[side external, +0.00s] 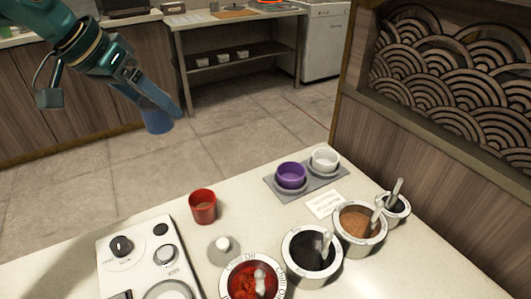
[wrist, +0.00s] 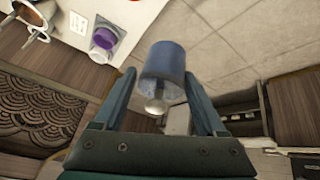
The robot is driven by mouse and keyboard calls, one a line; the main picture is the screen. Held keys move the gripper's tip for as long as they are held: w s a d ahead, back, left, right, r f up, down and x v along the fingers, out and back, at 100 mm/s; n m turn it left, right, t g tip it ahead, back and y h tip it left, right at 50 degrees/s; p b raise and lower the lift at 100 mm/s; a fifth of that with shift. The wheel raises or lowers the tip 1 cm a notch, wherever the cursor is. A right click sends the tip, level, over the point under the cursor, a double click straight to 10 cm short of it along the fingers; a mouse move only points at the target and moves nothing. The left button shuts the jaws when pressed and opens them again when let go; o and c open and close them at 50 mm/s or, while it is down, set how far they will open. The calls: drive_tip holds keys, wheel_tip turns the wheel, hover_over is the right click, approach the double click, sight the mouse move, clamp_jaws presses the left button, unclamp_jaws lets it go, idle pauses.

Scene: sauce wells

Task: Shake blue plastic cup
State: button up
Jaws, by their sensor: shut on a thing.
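The blue plastic cup (side external: 157,121) is held high in the air at the upper left of the side view, over the floor and beyond the counter. In the wrist view the cup (wrist: 166,62) sits between the two fingers of my gripper (wrist: 160,92). My gripper (side external: 165,100) is shut on the cup in the side view, with the fingers slanting down along it. A pale rounded thing (wrist: 155,106) shows at the cup's near end in the wrist view; I cannot tell what it is.
On the white counter (side external: 150,212) stand a red cup (side external: 203,207), a grey tray (side external: 328,182) with a purple cup (side external: 291,176) and a white cup (side external: 325,160), and several sauce wells. A white appliance (side external: 135,250) is at the front left. The air around the held cup is clear.

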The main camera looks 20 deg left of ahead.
drive_tip(key=shift+s+d, duration=0.2)
drive_tip(key=shift+d, duration=0.35)
drive_tip(key=shift+s+d, duration=0.15)
drive_tip(key=shift+d, duration=0.4)
drive_tip(key=shift+w+a, duration=0.25)
drive_tip(key=shift+a, duration=0.5)
drive_tip(key=shift+w+a, duration=0.2)
drive_tip(key=shift+a, duration=0.5)
drive_tip(key=shift+w+a, duration=0.25)
drive_tip(key=shift+a, duration=0.5)
drive_tip(key=shift+d, duration=0.15)
drive_tip(key=shift+s+d, duration=0.25)
drive_tip(key=shift+d, duration=0.45)
drive_tip(key=shift+s+d, duration=0.2)
drive_tip(key=shift+d, duration=0.45)
drive_tip(key=shift+s+d, duration=0.25)
drive_tip(key=shift+d, duration=0.45)
